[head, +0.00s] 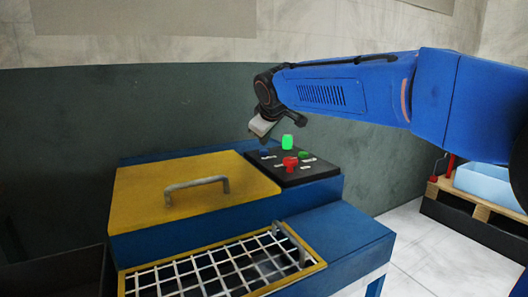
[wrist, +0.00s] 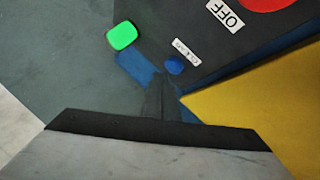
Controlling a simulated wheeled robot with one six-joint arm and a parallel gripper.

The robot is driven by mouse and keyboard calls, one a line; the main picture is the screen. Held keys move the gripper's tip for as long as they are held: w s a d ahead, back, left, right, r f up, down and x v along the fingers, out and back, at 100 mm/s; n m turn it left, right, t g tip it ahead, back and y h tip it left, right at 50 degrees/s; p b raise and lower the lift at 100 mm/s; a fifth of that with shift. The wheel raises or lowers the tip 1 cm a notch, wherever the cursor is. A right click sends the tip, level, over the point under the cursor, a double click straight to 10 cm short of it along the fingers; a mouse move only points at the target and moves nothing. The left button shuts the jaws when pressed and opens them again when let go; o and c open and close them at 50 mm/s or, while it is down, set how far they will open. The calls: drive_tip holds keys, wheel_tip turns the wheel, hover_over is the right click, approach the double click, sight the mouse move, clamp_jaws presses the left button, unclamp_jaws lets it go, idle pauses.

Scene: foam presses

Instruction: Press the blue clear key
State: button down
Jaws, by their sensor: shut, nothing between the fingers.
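The blue clear key (wrist: 174,65) is a small round button on the black control panel (head: 307,172), next to a white label that seems to read CLEAR. In the head view the key (head: 264,153) shows at the panel's far left corner. My gripper (wrist: 161,78) is shut and empty, its dark fingertips beside the key in the wrist picture, a little below and left of it. In the head view my gripper (head: 251,139) hangs above and slightly left of the key, with a visible gap. The key is not hidden.
A lit green lamp (head: 287,142) stands at the panel's back edge. A red button (head: 291,164) and a green button (head: 303,154) share the panel. A yellow lid (head: 190,187) with a grey handle (head: 197,187) lies left. A wire grid (head: 215,275) is in front.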

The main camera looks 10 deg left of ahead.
sight(265, 152)
drive_tip(key=shift+r, duration=2.5)
